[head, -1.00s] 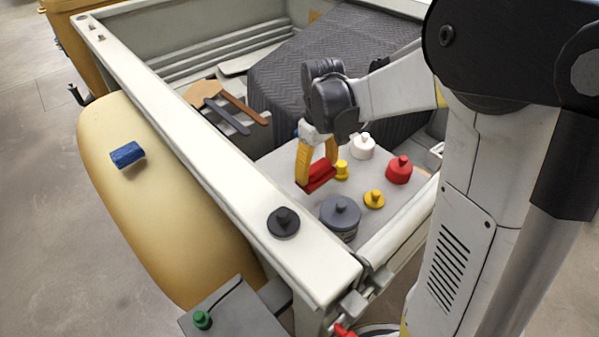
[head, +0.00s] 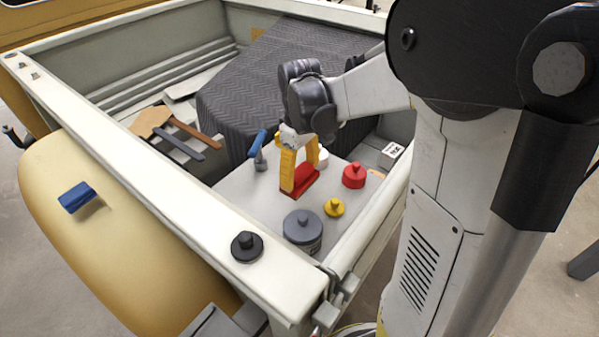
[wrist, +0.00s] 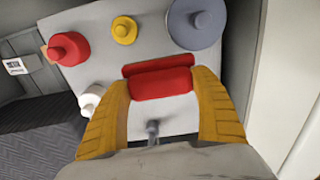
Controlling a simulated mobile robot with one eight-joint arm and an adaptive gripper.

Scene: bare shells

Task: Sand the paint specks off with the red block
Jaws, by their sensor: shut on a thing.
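The red block (head: 301,179) is between the yellow fingers of my gripper (head: 300,176), which is shut on it. In the wrist view the block (wrist: 162,83) lies across between the two fingertips (wrist: 162,90). The block is low over the light grey panel (head: 235,190) inside the truck bed; I cannot tell whether it touches. I can make out no paint specks; any beneath the block or fingers are hidden.
Near the block are a red lidded pot (head: 354,176), a yellow one (head: 334,208), a grey tin (head: 303,230), a white pot (wrist: 90,98) and a blue-handled tool (head: 257,143). A black knob (head: 247,247) stands on the bed rail. A blue block (head: 77,197) lies on the fender.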

